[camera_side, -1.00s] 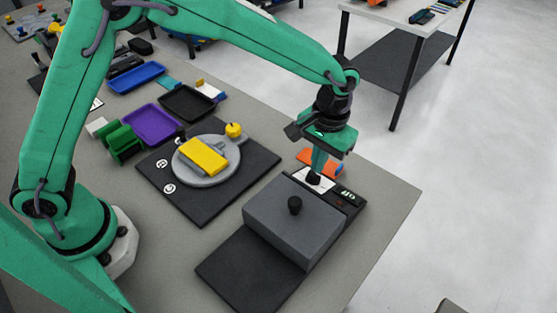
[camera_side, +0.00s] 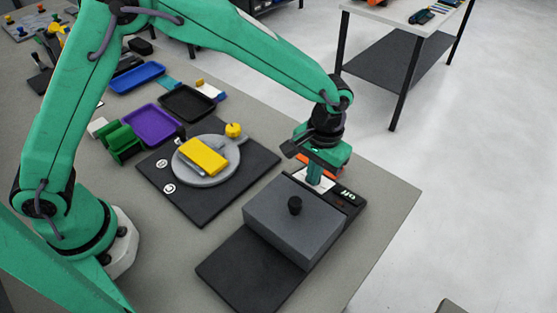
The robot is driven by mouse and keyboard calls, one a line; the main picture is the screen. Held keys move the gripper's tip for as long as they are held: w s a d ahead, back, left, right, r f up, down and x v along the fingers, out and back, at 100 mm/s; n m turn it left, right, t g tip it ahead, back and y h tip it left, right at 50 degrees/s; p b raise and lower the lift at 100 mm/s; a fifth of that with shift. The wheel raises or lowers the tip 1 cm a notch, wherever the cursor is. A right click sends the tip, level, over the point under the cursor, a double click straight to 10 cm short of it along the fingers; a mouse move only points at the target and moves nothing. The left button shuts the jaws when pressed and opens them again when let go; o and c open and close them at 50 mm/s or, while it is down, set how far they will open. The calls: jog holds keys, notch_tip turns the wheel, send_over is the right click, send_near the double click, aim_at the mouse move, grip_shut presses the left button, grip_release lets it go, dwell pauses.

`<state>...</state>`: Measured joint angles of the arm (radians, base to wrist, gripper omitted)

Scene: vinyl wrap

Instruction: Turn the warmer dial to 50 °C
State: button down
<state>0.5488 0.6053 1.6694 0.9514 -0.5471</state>
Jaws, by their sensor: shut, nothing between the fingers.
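A black mat (camera_side: 215,210) holds a grey round plate (camera_side: 212,180) with a yellow block (camera_side: 203,157). An orange object (camera_side: 328,175) is partly hidden behind my gripper. Purple (camera_side: 150,126), black (camera_side: 188,102) and blue (camera_side: 137,77) trays lie further back.

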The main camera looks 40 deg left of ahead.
jog(key=shift+w+a, duration=0.1)
jog(key=shift+w, duration=0.05)
dwell(0.3)
jog(key=shift+a, duration=1.15)
dwell(0.6)
jog(key=shift+s+a+r, duration=0.1)
jog(key=shift+s, duration=0.3)
dwell(0.3)
jog(key=shift+w+r, duration=0.35)
jog(key=shift+r, duration=0.6)
jog(key=shift+w+r, duration=0.35)
jog(key=shift+r, duration=0.6)
jog(key=shift+w+r, duration=0.35)
jog(key=shift+r, duration=0.6)
jog(key=shift+w+d+r, duration=0.15)
jog(key=shift+d+r, duration=0.05)
jog(key=shift+d, duration=0.3)
jog(key=shift+w+d+r, duration=0.15)
jog(key=shift+d+r, duration=0.05)
jog(key=shift+d, duration=0.25)
